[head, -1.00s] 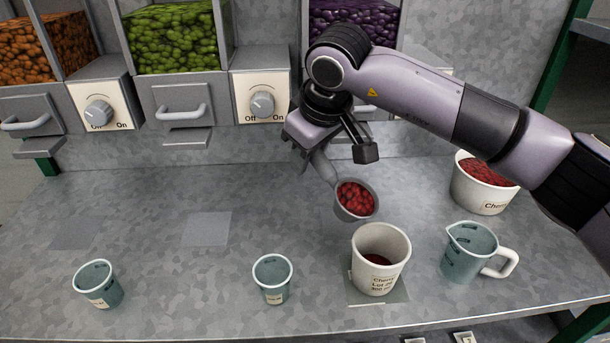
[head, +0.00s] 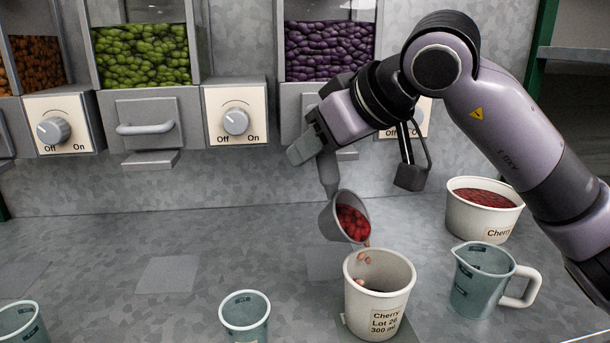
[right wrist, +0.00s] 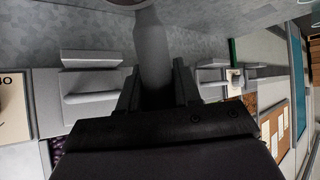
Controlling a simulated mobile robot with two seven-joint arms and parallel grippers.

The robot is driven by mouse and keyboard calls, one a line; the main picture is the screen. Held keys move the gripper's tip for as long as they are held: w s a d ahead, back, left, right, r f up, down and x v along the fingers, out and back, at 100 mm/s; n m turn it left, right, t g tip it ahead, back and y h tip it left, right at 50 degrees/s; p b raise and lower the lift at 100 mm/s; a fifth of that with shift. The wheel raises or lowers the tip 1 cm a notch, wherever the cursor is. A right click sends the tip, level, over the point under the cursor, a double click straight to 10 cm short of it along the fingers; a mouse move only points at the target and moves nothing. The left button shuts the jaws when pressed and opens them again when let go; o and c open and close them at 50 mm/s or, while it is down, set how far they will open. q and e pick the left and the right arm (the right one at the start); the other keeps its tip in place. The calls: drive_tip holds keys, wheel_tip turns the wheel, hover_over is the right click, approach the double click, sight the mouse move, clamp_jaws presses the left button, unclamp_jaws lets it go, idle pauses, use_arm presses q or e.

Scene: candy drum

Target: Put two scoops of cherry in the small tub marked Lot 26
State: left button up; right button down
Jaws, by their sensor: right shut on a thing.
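My right gripper (head: 325,160) is shut on the handle of a grey scoop (head: 334,222); the handle also shows between the fingers in the right wrist view (right wrist: 152,50). The scoop is tilted above the left rim of the white tub marked Cherry Lot 26, 300 ml (head: 364,309). Red cherry candies fill part of the scoop, and a few pieces are falling into the tub. The tub's inside is dark and its contents are hard to make out. A larger white tub of red candy labelled Cherry (head: 482,214) stands behind at the right. My left gripper is not in view.
A clear measuring jug (head: 478,284) stands just right of the Lot 26 tub. Small clear cups stand left of it (head: 245,318) and at the far left (head: 20,325). Candy dispensers with knobs (head: 236,122) line the back. The counter's middle left is clear.

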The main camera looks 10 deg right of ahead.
drive_tip(key=b, duration=0.2)
drive_tip(key=s+d+t+y+b, duration=0.1)
drive_tip(key=b, duration=0.1)
drive_tip(key=shift+d, duration=0.25)
drive_tip(key=s+d+t+y+b, duration=0.1)
drive_tip(key=b, duration=0.2)
drive_tip(key=shift+s+d+b, duration=0.1)
drive_tip(key=shift+d+b, duration=0.15)
drive_tip(key=shift+b, duration=0.25)
use_arm(q)
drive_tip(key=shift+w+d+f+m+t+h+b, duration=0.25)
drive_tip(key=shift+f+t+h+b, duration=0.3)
drive_tip(key=shift+b, duration=0.4)
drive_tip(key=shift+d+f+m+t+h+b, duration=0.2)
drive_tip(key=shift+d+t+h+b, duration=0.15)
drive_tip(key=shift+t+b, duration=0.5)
use_arm(e)
drive_tip(key=s+d+m+t+y, duration=0.1)
drive_tip(key=s+d+t+y, duration=0.4)
drive_tip(key=d, duration=0.1)
drive_tip(key=shift+s+d+r+m+t, duration=0.15)
drive_tip(key=shift+d+r+m+t, duration=0.15)
drive_tip(key=shift+d+r+m, duration=0.1)
